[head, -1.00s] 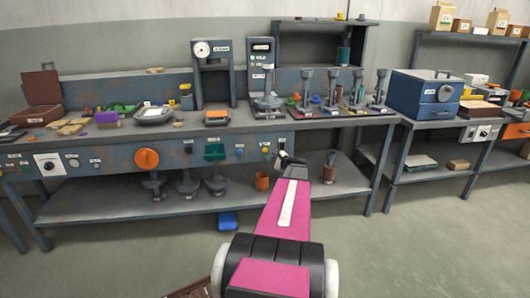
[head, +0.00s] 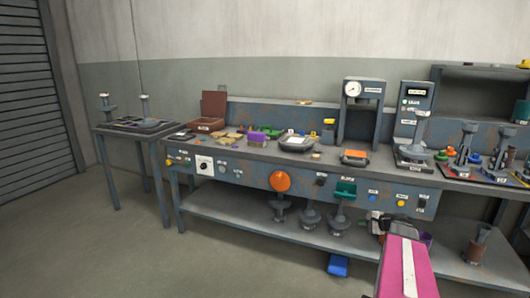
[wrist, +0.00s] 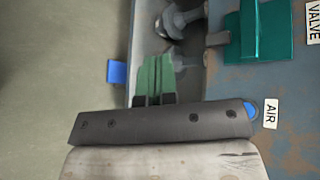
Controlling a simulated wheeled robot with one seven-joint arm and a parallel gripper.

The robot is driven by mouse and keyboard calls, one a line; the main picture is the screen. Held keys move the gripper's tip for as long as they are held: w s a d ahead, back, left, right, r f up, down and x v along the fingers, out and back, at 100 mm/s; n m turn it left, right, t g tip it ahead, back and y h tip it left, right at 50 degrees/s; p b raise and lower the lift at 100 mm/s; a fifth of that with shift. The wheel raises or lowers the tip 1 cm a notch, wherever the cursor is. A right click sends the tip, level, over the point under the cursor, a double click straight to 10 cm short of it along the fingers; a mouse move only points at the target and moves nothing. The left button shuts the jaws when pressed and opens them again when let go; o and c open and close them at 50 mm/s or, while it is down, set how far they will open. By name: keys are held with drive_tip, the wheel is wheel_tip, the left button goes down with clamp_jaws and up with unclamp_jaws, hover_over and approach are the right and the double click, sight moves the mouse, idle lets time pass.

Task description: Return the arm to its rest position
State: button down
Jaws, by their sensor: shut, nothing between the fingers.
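My gripper (wrist: 155,76) shows in the wrist view with its green fingers closed together and nothing between them. In the head view, my pink and white arm (head: 408,268) reaches up from the bottom right. Its dark end (head: 383,222) is in front of the workbench's front panel, near the lower shelf. The wrist view is turned on its side and shows the panel with the AIR label (wrist: 270,114) and a teal handle (wrist: 262,35) close by. Whether the gripper touches the bench cannot be told.
The long workbench (head: 240,177) carries a press (head: 362,110), a tray and several small parts. An orange knob (head: 280,181) sticks out of its panel. A blue block (head: 338,265) lies on the floor below. A small table (head: 120,142) stands at left. The front left floor is clear.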

drive_tip(key=s+a+f+n+g+h, duration=0.2)
drive_tip(key=s+a+n+g+h, duration=0.2)
drive_tip(key=a, duration=0.9)
drive_tip(key=s+a+f+n+g+h, duration=0.2)
drive_tip(key=s+a+n+g+h, duration=0.2)
drive_tip(key=s+a+n, duration=0.7)
drive_tip(key=shift+s+a+f+g+h, duration=0.2)
drive_tip(key=shift+s+a+g+h, duration=0.1)
drive_tip(key=shift+s+a+g, duration=0.5)
drive_tip(key=shift+w, duration=0.1)
